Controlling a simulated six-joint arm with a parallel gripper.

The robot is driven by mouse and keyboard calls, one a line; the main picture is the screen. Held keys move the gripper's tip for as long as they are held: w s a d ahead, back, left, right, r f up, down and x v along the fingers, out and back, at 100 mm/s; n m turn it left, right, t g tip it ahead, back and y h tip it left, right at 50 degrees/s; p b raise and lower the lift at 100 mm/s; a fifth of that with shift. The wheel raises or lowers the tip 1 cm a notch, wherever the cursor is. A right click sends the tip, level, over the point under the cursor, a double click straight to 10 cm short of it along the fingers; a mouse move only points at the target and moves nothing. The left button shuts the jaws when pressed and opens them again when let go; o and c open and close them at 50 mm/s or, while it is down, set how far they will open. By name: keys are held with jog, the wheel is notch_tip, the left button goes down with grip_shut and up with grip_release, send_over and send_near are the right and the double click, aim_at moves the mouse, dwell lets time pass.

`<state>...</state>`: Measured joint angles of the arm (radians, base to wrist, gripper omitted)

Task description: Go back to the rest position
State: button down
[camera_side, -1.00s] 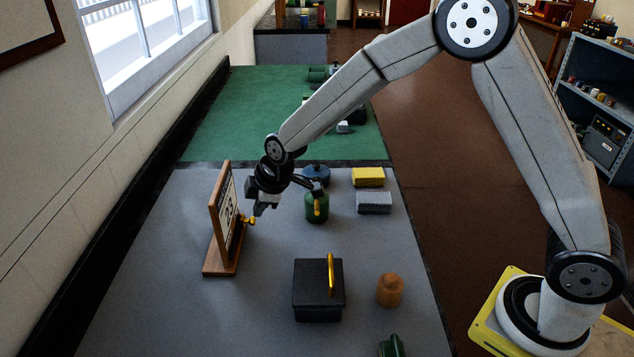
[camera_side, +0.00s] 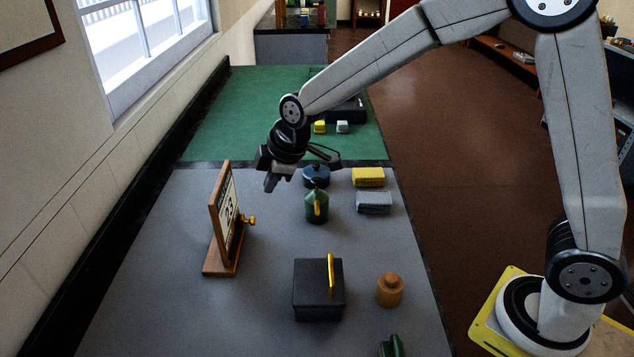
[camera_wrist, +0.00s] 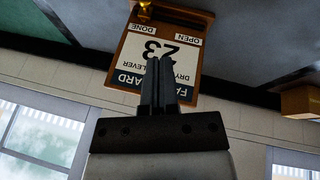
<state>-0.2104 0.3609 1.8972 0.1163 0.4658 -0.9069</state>
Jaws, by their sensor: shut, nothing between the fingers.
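My gripper (camera_side: 271,184) is in the air above the grey table, to the right of the lever frame and apart from it. Its fingers are shut and hold nothing. The lever frame (camera_side: 223,222) is an upright wooden board with a white card on a wooden base, at the left of the table. A yellow lever (camera_side: 249,219) sticks out from its right face. In the wrist view the shut fingers (camera_wrist: 159,62) cover part of the card, which appears upside down with "23", "OPEN" and "DONE" on it.
Yellow (camera_side: 368,177) and grey (camera_side: 374,202) blocks lie to the right. A black box (camera_side: 318,292) with a yellow handle and an orange jar (camera_side: 390,290) stand nearer. The wall and window are left.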

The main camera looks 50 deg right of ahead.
jog(key=s+d+f+m, duration=0.2)
jog(key=s+d+m, duration=0.1)
jog(key=s, duration=0.3)
jog(key=s+d+f+m+g+h, duration=0.1)
jog(key=s+d+m, duration=0.3)
jog(key=s, duration=0.3)
jog(key=s+d+f+m+g, duration=0.1)
jog(key=s+d+f+m, duration=0.1)
jog(key=s+d+m, duration=0.2)
jog(key=s, duration=0.3)
jog(key=shift+f+m+h, duration=0.3)
jog(key=shift+m, duration=0.1)
